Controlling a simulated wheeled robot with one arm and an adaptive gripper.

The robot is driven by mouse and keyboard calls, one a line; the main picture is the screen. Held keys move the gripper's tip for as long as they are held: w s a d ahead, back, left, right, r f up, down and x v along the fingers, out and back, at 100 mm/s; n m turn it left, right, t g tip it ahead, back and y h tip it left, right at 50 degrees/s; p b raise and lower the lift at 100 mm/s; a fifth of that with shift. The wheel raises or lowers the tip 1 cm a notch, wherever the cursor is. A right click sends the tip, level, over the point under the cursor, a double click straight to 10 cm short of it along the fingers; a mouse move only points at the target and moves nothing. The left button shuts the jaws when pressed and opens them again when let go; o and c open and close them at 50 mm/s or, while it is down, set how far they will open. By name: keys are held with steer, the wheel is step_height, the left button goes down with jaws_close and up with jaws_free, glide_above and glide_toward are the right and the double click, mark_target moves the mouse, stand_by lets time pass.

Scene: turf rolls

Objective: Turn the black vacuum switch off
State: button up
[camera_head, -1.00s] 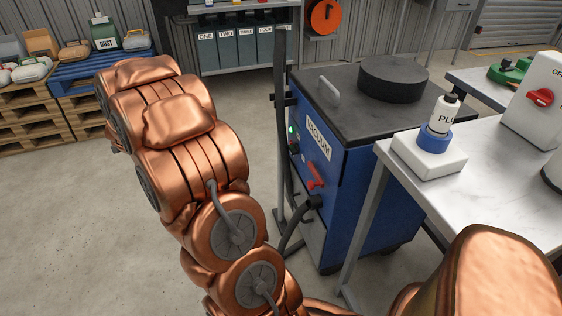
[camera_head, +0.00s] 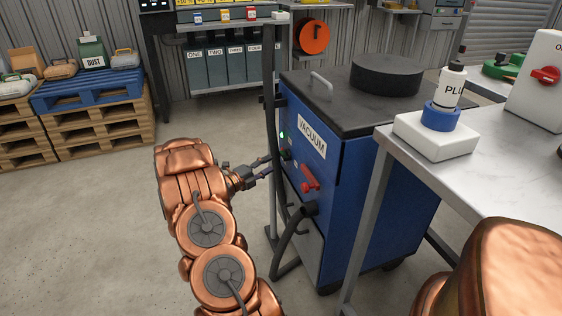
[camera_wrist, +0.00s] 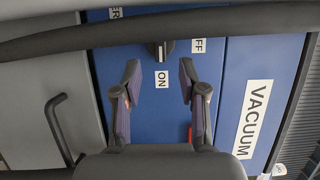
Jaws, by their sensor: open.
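The blue vacuum cabinet (camera_head: 345,215) stands in the middle of the head view. In the wrist view its black switch (camera_wrist: 160,49) sits on the blue front, partly hidden by a dark hose. Its white mark appears to point toward the ON label (camera_wrist: 161,80); the OFF label (camera_wrist: 199,46), partly covered, is to its right. My gripper (camera_wrist: 158,72) is open and empty, its two fingers either side of the ON label, just short of the switch. In the head view my gripper (camera_head: 268,167) is at the cabinet's front, left of the switch (camera_head: 287,155).
The dark hose (camera_wrist: 240,17) crosses in front of the switch panel. A red handle (camera_head: 309,181) is below and right of the switch, and a green light (camera_head: 282,135) above. A white table (camera_head: 480,190) stands at right.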

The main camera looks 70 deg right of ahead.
mark_target(284, 156)
steer(key=b+x, duration=0.1)
steer(key=x, duration=0.6)
steer(key=shift+d, duration=0.1)
jaws_close()
stand_by(0.5)
